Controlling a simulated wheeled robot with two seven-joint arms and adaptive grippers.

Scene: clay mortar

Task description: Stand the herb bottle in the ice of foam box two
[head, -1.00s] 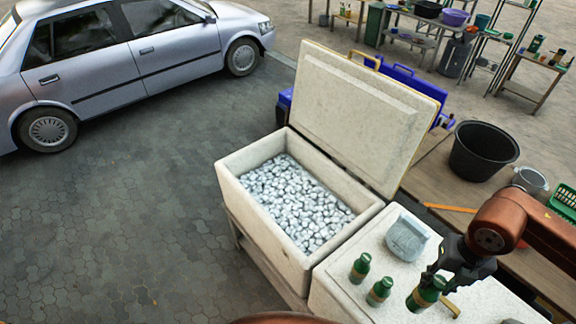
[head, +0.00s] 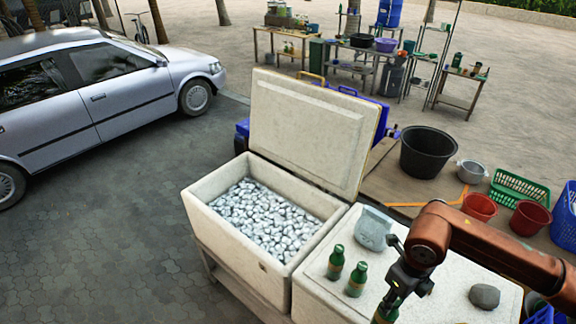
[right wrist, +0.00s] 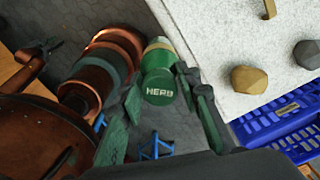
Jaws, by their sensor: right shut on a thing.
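The herb bottle (right wrist: 160,85) is green, with "HERB" on its cap facing the right wrist camera. My right gripper (right wrist: 166,118) is shut on it. In the head view the gripper (head: 392,298) is over the front part of the closed white box, and only the top of the held bottle (head: 384,315) shows at the bottom edge. The open foam box (head: 205,218) is to the left, full of ice (head: 265,215), with no bottle visible in it. No box number is readable.
Two other green bottles (head: 336,262) (head: 356,279) stand on the closed box (head: 312,290), between my gripper and the open box. A pale grey object (head: 373,229) and a stone (head: 485,297) also rest there. The raised lid (head: 310,130) stands behind the ice.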

